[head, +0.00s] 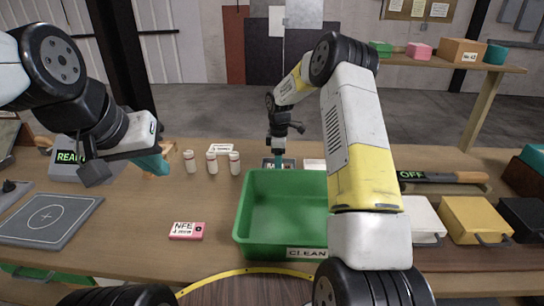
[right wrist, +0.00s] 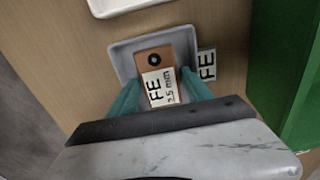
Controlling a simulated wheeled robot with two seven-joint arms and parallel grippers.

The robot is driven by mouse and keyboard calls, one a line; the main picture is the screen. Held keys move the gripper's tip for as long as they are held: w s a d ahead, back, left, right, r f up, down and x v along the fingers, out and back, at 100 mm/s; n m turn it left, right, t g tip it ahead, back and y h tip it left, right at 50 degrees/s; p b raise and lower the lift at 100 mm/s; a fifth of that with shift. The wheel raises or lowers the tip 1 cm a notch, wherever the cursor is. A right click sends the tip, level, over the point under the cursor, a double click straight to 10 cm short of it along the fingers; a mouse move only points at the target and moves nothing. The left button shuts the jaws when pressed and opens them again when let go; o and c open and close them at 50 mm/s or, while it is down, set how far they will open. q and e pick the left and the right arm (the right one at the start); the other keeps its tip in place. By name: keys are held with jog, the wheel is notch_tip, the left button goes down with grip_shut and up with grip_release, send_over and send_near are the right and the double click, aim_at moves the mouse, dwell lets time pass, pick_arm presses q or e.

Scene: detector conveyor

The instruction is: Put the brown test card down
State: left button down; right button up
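The brown test card (right wrist: 152,57), with a dark hole and a white label reading FE 2.5 mm, shows in the right wrist view. My right gripper (right wrist: 161,80) has its teal fingertips against both sides of the card, apparently shut on it. The card is over or in a small grey tray (right wrist: 122,50) with an FE label (right wrist: 206,65) beside it; I cannot tell whether it touches the bottom. In the head view my right gripper (head: 278,158) is low behind the green bin. My left gripper (head: 155,164) hangs at the left above the table, its finger gap hidden.
The green CLEAN bin (head: 245,232) stands close in front of my right gripper. A pink NFE card (head: 187,230) lies left of it. Several white bottles (head: 212,163) stand behind. A grey plate (head: 46,217) is at left; yellow (head: 475,220) and black boxes are at right.

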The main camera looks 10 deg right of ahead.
jog(key=s+r+m+t, duration=0.1)
jog(key=s+r, duration=0.2)
jog(key=r, duration=0.8)
jog(key=s+r+m, duration=0.2)
jog(key=s+r, duration=0.1)
jog(key=r, duration=0.7)
jog(key=s+r+m+t, duration=0.1)
jog(key=s+r+m, duration=0.1)
jog(key=s+r, duration=0.3)
jog(key=s+r+m+t, duration=0.1)
jog(key=s+r+m, duration=0.15)
jog(key=s, duration=0.45)
jog(key=s+f+m+t+y, duration=0.1)
jog(key=s+m, duration=0.6)
jog(key=s, duration=1.1)
jog(key=shift+s+m+t+y, duration=0.4)
jog(key=shift+t+y, duration=0.2)
jog(key=shift+t, duration=0.5)
